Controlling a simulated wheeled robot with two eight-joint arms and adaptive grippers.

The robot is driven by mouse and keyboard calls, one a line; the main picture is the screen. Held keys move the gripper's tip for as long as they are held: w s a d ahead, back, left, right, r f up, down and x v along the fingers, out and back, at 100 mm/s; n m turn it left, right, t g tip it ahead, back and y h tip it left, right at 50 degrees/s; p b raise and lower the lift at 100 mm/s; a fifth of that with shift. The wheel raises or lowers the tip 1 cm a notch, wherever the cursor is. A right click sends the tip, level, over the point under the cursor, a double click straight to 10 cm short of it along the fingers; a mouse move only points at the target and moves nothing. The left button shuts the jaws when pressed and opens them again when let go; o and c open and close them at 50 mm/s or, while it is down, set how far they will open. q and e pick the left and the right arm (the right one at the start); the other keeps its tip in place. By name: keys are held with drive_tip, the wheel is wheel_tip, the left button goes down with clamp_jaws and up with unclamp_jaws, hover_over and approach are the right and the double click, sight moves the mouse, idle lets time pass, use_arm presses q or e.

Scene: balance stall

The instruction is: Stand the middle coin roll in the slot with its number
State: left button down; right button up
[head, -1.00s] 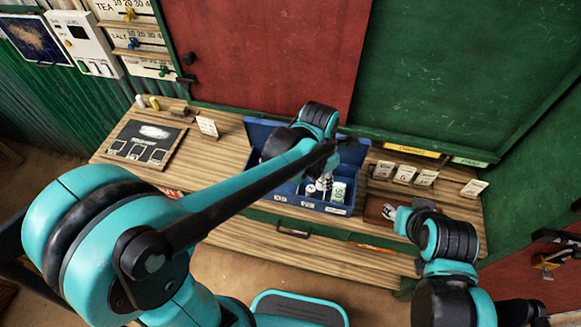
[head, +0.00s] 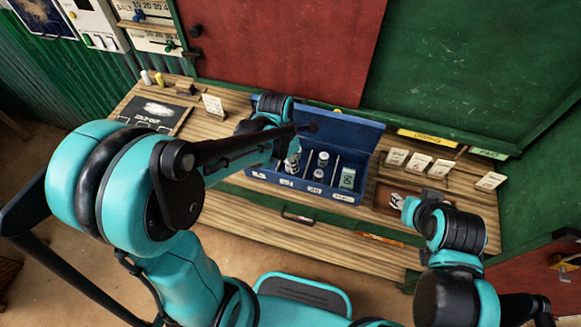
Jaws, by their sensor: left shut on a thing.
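A blue box (head: 368,137) with its lid up stands on the wooden counter, divided into slots with small white labels on the front wall. My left gripper (head: 293,150) is over its left part, mostly hidden by my own arm. It is shut on a pale coin roll (head: 292,164), which hangs upright at or just inside the box; I cannot tell whether it touches the floor. Two more coin rolls stand in a slot to the right, one behind (head: 323,158) and one in front (head: 318,175). The label numbers are too small to read. My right gripper (head: 398,203) is by a brown tray; its fingers are unclear.
A pale green bundle (head: 347,178) stands in the box's right slot. The brown tray (head: 384,206) lies right of the box. Several price cards (head: 418,163) stand behind it. A dark board (head: 155,117) and a small card (head: 213,106) are at the left. Bare counter lies between.

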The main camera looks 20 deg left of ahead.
use_arm(q)
drive_tip(key=shift+f+b, duration=0.35)
drive_tip(key=shift+f, duration=0.95)
drive_tip(key=shift+f, duration=0.2)
drive_tip(key=c, duration=1.6)
unclamp_jaws()
drive_tip(key=shift+o, duration=0.2)
drive_tip(key=shift+r, duration=0.15)
